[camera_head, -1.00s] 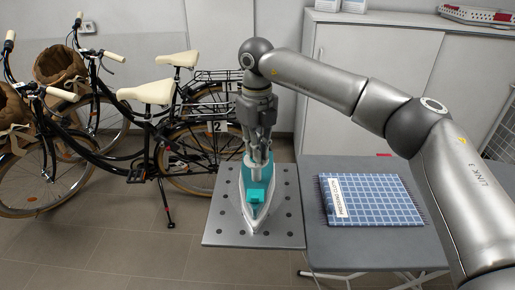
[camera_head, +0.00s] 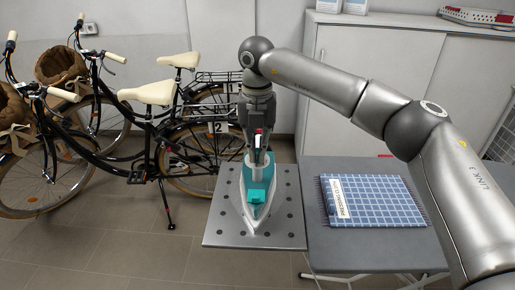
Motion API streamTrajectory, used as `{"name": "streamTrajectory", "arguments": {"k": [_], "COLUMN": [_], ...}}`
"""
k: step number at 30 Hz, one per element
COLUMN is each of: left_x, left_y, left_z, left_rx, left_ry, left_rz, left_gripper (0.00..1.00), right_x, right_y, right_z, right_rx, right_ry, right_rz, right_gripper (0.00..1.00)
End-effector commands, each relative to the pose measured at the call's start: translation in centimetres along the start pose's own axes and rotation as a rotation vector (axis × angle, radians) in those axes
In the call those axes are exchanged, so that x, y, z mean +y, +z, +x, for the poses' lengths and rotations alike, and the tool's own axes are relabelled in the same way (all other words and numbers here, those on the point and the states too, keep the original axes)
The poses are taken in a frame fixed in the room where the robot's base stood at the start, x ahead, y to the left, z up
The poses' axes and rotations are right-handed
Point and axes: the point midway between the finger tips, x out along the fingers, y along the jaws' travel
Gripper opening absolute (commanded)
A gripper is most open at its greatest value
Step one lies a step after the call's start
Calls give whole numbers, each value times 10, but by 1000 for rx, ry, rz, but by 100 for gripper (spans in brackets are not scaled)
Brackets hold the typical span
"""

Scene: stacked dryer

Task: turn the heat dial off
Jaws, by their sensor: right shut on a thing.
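The iron (camera_head: 257,205), teal and white, rests on the perforated metal plate (camera_head: 222,232) at the left end of the ironing board, its pointed tip toward me. My right gripper (camera_head: 258,157) comes straight down over the iron's far part. Its fingers are shut on what looks like the heat dial, a pale round piece (camera_head: 257,159) on top of the iron. The fingers largely hide it, and I cannot read its setting. A small red and white patch shows between the fingers. My left gripper is not in view.
The ironing board (camera_head: 370,248) carries a folded blue checked cloth (camera_head: 380,203) with a white label, right of the iron. Bicycles (camera_head: 120,130) stand at the left. White cabinets (camera_head: 385,60) stand behind. The tiled floor at lower left is clear.

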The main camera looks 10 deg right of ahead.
Motion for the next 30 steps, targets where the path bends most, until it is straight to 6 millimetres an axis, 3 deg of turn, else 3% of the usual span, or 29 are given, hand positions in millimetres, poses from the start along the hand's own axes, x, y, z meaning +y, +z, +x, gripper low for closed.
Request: {"name": "streamTrajectory", "arguments": {"k": [15, 16, 21, 30], "left_x": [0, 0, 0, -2], "left_y": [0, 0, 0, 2], "left_z": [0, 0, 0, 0], "left_rx": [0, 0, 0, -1], "left_ry": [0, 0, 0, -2], "left_rz": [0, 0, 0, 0], "left_gripper": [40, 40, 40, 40], "right_x": [1, 1, 0, 0], "right_y": [0, 0, 0, 0], "right_z": [-1, -1, -1, -1], "right_rx": [-2, -2, -1, -1], "right_ry": [2, 2, 1, 1], "right_rz": [20, 20, 20, 19], "right_gripper": [0, 10, 29, 29]}}
